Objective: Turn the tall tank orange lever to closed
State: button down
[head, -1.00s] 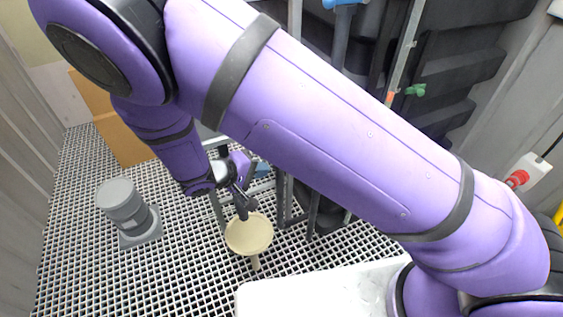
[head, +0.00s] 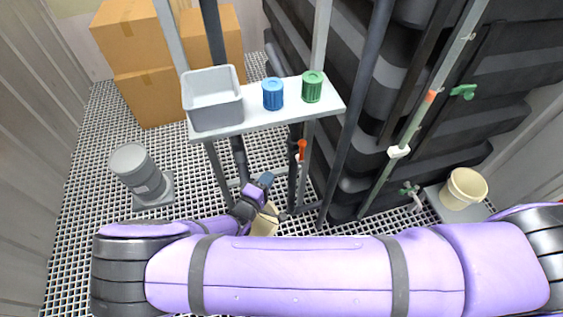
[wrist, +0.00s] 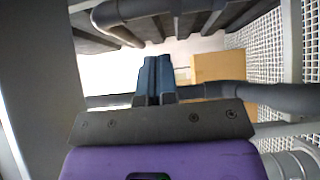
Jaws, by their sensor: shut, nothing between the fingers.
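A small orange lever (head: 302,147) shows in the head view, upright on a thin pipe below the shelf. Large black ribbed tanks (head: 345,150) stand behind and to the right of it; I cannot tell which is the tall tank. My gripper (head: 266,180) is low in the head view, left of and below the lever and apart from it. In the wrist view its dark blue fingers (wrist: 155,80) are together with nothing between them. The lever cannot be made out in the wrist view.
A shelf (head: 240,125) carries a grey bin (head: 213,98), a blue cap (head: 273,94) and a green cap (head: 312,87). Its dark posts flank the lever. A beige bucket (head: 264,224) is beside my gripper. Another bucket (head: 464,188) stands right. Cardboard boxes (head: 145,98) are at the back left.

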aim_at(301, 153)
jog(key=s+d+x, duration=0.1)
jog(key=d+x, duration=0.1)
jog(key=x, duration=1)
jog(key=shift+s+d, duration=0.2)
jog(key=shift+d, duration=0.05)
